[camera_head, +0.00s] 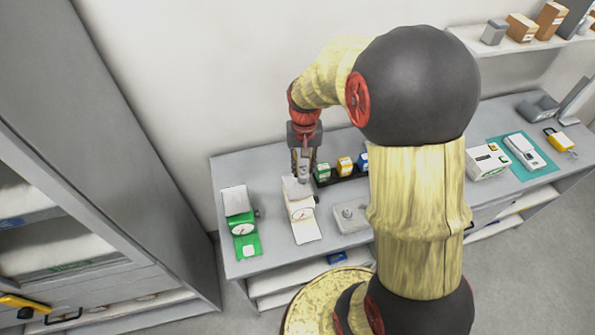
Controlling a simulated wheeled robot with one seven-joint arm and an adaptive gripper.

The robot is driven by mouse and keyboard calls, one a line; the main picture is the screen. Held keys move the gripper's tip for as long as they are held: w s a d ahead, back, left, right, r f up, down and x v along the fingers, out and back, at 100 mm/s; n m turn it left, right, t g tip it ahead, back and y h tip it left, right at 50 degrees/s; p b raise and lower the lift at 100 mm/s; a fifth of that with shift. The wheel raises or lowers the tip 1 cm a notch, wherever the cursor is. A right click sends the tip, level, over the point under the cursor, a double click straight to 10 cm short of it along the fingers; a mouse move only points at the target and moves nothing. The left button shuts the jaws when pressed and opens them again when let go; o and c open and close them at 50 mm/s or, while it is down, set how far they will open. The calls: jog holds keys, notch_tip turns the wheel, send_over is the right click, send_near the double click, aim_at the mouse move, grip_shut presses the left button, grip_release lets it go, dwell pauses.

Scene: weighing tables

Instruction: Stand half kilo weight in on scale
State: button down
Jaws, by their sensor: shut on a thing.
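My gripper (303,168) points down over the white scale (302,213) and is shut on a small grey piece, which looks like the half kilo weight (304,172). The fingers hide part of the weight, and I cannot read a marking on it. A second scale with a green base (247,243) and a pale pan stands to the left, apart from my gripper.
Green (322,173), yellow (345,167) and blue boxes stand in a dark holder close to the right of my gripper. A grey tray (352,217) lies right of the white scale. A white device (487,162) stands farther right on the grey table (277,260).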

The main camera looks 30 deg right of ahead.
jog(key=w+f, duration=0.1)
jog(key=f, duration=0.1)
jog(key=w+f, duration=0.1)
jog(key=f, duration=0.2)
jog(key=w+f, duration=0.2)
jog(key=f, duration=0.1)
jog(key=shift+d+p, duration=0.2)
jog(key=shift+p, duration=0.15)
jog(key=shift+r, duration=0.1)
jog(key=shift+s, duration=0.1)
jog(key=c, duration=1.6)
grip_release()
jog(key=shift+o, duration=0.3)
